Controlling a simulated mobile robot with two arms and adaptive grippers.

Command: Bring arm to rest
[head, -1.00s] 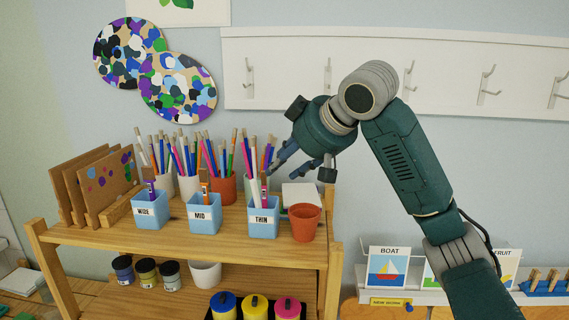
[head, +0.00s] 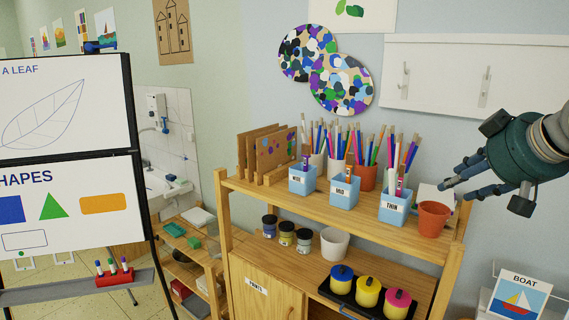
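My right gripper (head: 462,184) is at the right of the head view, in front of the wall and just right of the shelf's top. Its fingers point left, spread apart, and I see nothing between them. The fingertips appear near the white block (head: 437,196) and above the terracotta pot (head: 433,219); they look apart from both. Most of the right arm is cut off by the picture's right edge. My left gripper is not in view.
The wooden shelf (head: 350,217) holds blue cups marked WIDE (head: 302,182), MID (head: 343,194) and THIN (head: 393,208), with brushes. Paint jars stand lower. An easel board (head: 70,160) stands at left. A BOAT card (head: 519,297) is at lower right.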

